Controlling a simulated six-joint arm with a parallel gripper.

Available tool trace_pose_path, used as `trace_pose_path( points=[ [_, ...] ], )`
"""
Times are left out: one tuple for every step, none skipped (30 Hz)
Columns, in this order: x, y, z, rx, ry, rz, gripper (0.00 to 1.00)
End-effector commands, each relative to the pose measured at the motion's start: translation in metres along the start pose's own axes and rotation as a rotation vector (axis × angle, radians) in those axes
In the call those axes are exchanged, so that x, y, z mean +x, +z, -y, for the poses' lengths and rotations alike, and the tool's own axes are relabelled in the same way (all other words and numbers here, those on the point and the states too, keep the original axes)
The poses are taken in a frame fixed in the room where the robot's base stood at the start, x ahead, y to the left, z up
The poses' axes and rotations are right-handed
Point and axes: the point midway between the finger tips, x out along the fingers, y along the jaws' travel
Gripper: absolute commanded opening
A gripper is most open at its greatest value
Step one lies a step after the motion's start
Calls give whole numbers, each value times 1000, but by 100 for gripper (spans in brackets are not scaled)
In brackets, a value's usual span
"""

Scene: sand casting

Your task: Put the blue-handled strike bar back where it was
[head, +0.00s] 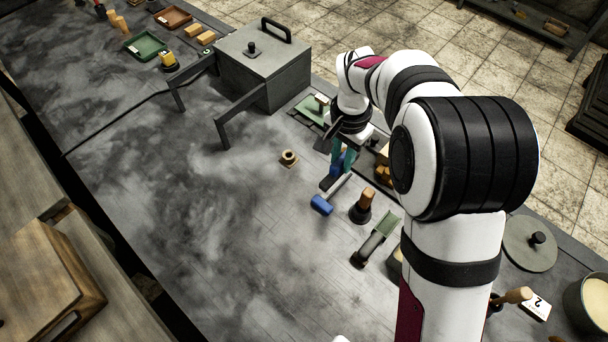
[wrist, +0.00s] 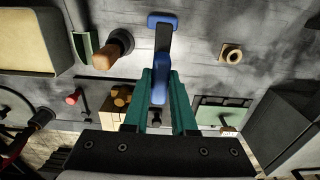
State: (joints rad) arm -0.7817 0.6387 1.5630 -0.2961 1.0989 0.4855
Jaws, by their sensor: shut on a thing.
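My gripper (head: 343,155) points down over the table, with its teal fingers shut on the blue handle of the strike bar (head: 337,163). The wrist view shows the handle (wrist: 160,88) between the fingers (wrist: 160,95). The dark bar (wrist: 163,40) sticks out beyond the fingertips; in the head view its dark end shows just below the gripper. The gap between bar and tabletop cannot be told.
A small ring on a square base (head: 289,159) lies to the left. A grey lidded box (head: 262,70) stands behind. The table's left middle (head: 190,220) is clear.

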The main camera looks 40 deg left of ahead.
Motion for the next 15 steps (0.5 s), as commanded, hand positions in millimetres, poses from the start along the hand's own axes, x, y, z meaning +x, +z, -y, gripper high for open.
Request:
trace_pose_path(
  points=[
    [11,7,15,-7,2,2,0],
    [16,11,24,-7,3,2,0],
    [24,16,35,-7,2,2,0],
    [29,19,43,-6,2,1,0],
    [34,22,50,-6,3,2,0],
    [39,25,59,-5,2,1,0],
    [43,27,64,-4,2,1,0],
    [46,29,69,-3,1,1,0],
    [48,31,73,-3,1,1,0],
    [50,31,75,-2,1,0,0],
    [54,32,76,-2,2,1,0],
    [62,33,77,-1,3,2,0],
    [69,33,77,-1,4,2,0],
    [76,33,77,0,4,3,0],
    [82,33,77,-1,2,2,0]
  ],
)
